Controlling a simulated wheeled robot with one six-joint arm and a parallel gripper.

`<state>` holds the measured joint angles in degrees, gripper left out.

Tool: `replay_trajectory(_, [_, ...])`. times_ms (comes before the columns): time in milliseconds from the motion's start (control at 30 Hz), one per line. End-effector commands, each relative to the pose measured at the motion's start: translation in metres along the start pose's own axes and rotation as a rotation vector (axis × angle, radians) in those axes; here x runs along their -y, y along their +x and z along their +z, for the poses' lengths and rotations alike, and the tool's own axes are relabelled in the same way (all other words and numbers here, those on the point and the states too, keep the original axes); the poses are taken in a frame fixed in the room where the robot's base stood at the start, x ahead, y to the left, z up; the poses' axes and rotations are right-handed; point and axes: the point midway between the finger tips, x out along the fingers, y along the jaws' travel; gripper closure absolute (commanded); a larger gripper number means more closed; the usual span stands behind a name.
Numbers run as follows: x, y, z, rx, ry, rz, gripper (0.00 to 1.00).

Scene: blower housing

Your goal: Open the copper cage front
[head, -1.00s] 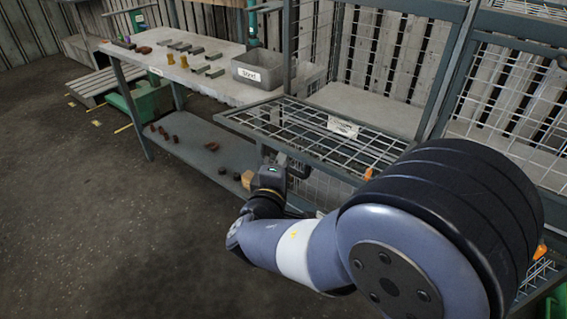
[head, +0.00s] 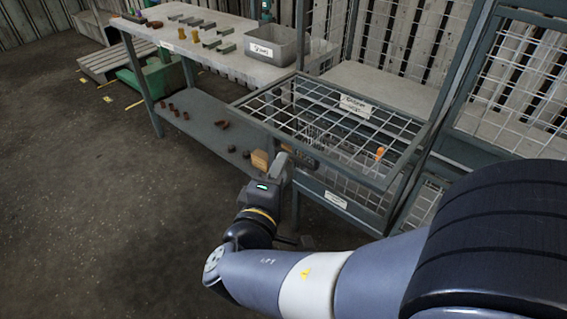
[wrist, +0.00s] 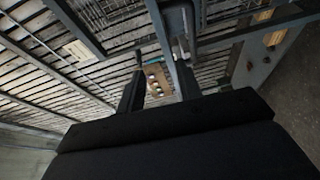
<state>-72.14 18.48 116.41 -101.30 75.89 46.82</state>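The cage front, a grey-framed wire mesh panel (head: 404,156), lies folded out roughly level in the head view, its outer edge toward me. It carries a white label (head: 356,106) too small to read surely and an orange catch (head: 379,153). A dark handle (head: 303,157) sits at its outer edge. My gripper (head: 284,160) is at that edge, close to the handle; contact is unclear. In the wrist view my gripper's (wrist: 160,90) two dark fingers stand apart, with a grey bar running beside the right finger. I make out nothing clearly clamped.
A lower mesh cage with a white label (head: 336,200) is below the panel. A workbench (head: 215,65) on the left holds a labelled grey bin (head: 273,45) and metal pieces. A tan block (head: 260,160) shows beside my gripper.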

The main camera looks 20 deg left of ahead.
Motion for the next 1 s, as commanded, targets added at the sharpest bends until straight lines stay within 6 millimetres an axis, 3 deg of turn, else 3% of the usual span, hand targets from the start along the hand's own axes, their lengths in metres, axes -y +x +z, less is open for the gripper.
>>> replay_trajectory(433, [-0.001,0.011,0.0,0.002,0.001,0.0,0.66])
replay_trajectory(1000, [-0.001,0.101,0.001,0.003,-0.001,0.001,0.66])
